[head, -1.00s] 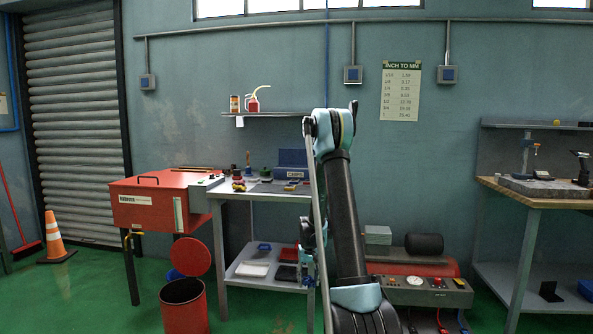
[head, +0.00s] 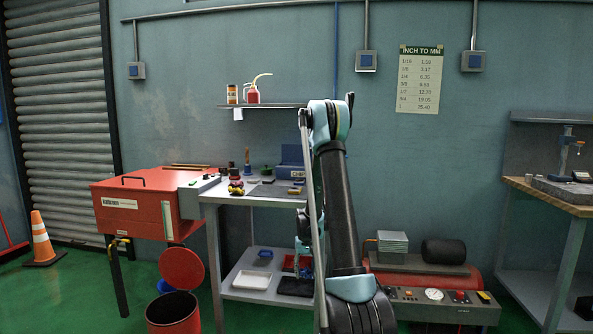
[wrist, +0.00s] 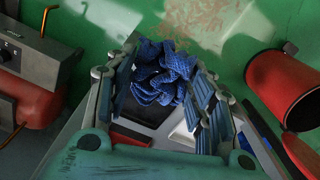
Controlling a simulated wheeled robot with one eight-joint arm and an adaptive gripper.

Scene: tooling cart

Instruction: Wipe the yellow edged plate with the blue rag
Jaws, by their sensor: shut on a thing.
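The blue rag (wrist: 165,72) is a crumpled, textured bundle between the fingers of my gripper (wrist: 163,88) in the wrist view. The fingers are closed on it from both sides. In the head view my gripper (head: 303,262) hangs low at the right side of the grey cart (head: 228,199), near its lower shelf, mostly hidden behind my arm. I cannot make out a yellow edged plate for certain. A flat grey piece (head: 268,190) lies on the cart top, with small items around it.
The lower shelf (head: 235,287) holds trays, including a black one (wrist: 133,134). A red bin (wrist: 280,85) stands left of the cart in the head view. A red compressor (head: 440,300) stands right of it. A blue box (head: 291,158) is at the cart top's back.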

